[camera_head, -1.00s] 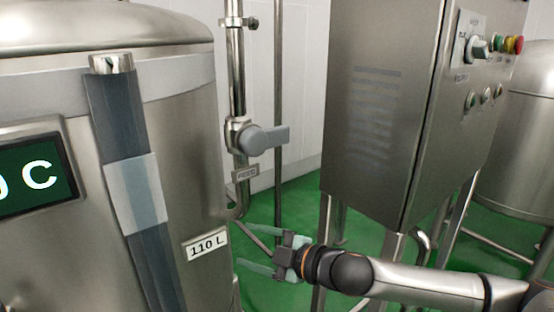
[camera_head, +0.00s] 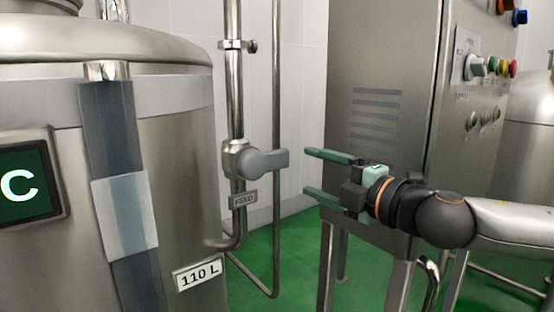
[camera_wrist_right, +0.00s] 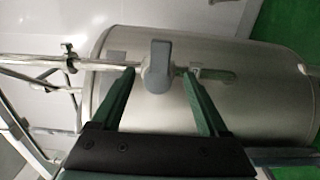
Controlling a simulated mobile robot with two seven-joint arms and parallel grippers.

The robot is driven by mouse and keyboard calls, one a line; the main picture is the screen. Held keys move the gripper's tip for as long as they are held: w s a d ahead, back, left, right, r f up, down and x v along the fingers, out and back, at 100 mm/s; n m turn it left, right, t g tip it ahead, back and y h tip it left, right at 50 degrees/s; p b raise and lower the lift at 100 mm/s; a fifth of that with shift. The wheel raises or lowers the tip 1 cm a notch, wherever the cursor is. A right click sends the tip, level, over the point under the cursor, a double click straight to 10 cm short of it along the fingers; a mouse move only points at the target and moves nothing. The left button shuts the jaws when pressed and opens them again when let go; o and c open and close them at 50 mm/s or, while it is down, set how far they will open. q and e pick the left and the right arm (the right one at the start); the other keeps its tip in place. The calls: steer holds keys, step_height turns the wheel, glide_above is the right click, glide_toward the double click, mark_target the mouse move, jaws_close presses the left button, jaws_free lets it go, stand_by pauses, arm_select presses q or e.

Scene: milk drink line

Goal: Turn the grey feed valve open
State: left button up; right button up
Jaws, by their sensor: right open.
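The grey feed valve (camera_head: 262,162) is on the vertical steel pipe beside the tank. Its lever points sideways, to the right, across the pipe. A small plate (camera_head: 243,199) reading FEED sits below it. My right gripper (camera_head: 308,172) is open and empty, to the right of the lever tip, with its green fingers pointing left towards it. The fingers appear apart from the lever. In the right wrist view the valve handle (camera_wrist_right: 157,67) shows ahead, between the two open fingers. My left gripper is not in view.
A steel tank (camera_head: 178,140) with a 110 L label (camera_head: 198,275) stands at the left. A steel control cabinet (camera_head: 375,120) with buttons stands close behind my right gripper. A thin vertical pipe (camera_head: 276,90) runs behind the valve. The green floor (camera_head: 295,262) shows below.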

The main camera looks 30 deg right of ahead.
mark_target(280, 160)
steer(key=w+p, duration=0.1)
steer(key=w, duration=0.1)
steer(key=w+p, duration=0.1)
steer(key=w, duration=0.1)
steer(key=shift+w+a+r+p, duration=0.15)
steer(key=shift+w+p, duration=0.25)
steer(key=w+p, duration=0.3)
steer(key=w, duration=0.2)
steer(key=shift+a, duration=0.2)
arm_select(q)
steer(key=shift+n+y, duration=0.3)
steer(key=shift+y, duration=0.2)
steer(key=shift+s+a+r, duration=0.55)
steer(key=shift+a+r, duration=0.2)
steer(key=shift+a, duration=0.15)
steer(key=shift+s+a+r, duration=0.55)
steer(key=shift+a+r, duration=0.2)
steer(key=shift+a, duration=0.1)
arm_select(e)
steer(key=shift+w+f, duration=0.2)
steer(key=shift+w, duration=0.5)
jaws_close()
